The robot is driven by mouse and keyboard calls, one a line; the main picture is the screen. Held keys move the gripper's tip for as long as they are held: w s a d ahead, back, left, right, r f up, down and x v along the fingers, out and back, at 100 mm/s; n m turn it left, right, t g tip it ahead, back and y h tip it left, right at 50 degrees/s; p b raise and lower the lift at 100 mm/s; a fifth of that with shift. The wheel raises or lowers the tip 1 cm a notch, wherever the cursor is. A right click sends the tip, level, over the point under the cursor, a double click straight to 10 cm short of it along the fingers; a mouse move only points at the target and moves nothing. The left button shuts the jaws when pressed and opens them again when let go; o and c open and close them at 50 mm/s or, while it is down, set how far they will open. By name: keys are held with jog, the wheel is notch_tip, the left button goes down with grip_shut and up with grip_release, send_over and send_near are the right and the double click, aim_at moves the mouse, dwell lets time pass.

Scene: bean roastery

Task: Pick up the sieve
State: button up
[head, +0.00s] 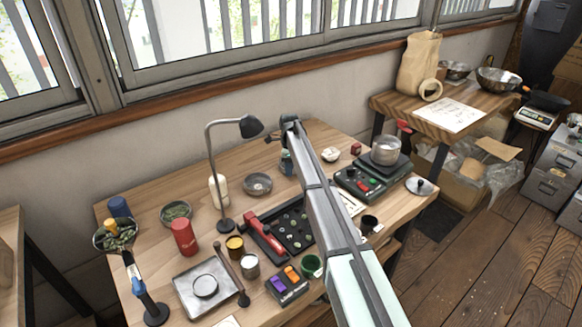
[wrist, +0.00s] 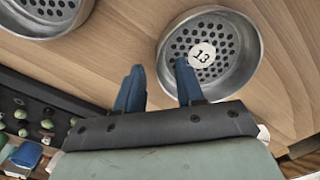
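A round metal sieve (wrist: 236,58) with a perforated bottom and a white disc marked 13 lies on the wooden table in the wrist view. A second perforated metal sieve (wrist: 62,22) is cut off at the upper left. In the head view a shallow metal dish (head: 257,185) left of my gripper looks like a sieve, but I cannot tell which one. My gripper (wrist: 158,78) has its two blue fingers apart with nothing between them. The right fingertip overlaps the near rim of the marked sieve; I cannot tell whether it touches.
A black desk lamp (head: 251,127) and a white bottle (head: 218,190) stand left of my gripper. A dark bean board (head: 290,226) with a red lever lies in front. Bare wood surrounds the marked sieve.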

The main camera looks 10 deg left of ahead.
grip_shut()
dwell(0.3)
jog(key=shift+r, duration=0.15)
